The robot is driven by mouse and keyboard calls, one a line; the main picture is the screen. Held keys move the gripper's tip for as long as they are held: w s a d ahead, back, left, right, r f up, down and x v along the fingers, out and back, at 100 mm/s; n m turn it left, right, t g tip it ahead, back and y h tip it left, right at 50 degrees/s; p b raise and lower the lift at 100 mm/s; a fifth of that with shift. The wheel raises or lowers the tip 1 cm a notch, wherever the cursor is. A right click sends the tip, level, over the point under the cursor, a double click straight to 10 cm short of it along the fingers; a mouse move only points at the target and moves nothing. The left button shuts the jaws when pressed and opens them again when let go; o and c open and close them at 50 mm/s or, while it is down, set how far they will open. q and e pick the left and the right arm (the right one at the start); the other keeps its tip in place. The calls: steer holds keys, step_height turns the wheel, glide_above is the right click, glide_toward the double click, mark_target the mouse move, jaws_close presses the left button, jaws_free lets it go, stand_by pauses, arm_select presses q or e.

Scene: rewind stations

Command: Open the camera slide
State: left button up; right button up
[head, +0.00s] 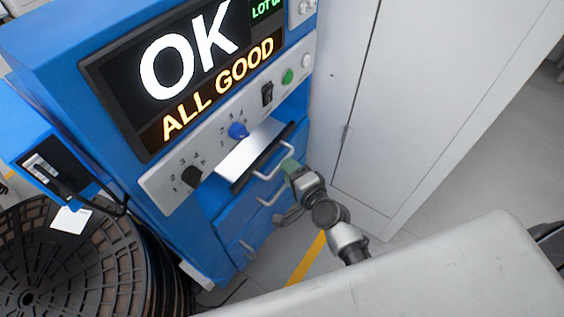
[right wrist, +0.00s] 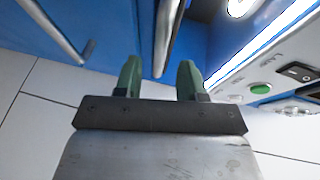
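A slide with a bright white top and a black front edge (head: 262,156) sits in the opening under the control panel of the blue station. I take it to be the camera slide; no label shows. My right gripper (head: 290,165) is at the right end of this edge, close to a metal handle (head: 272,167) below it. In the right wrist view its two green fingertips (right wrist: 159,78) stand apart. My left gripper is not in view.
Blue drawers with more metal handles (head: 268,197) are below the slide. The panel has a blue knob (head: 238,131), a black knob (head: 192,176) and a green button (head: 288,76). A grey cabinet (head: 400,100) stands close on the right. Black reels (head: 70,265) stand at lower left.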

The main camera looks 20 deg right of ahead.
steer(key=shift+x, duration=2.15)
steer(key=shift+c, duration=0.5)
jaws_close()
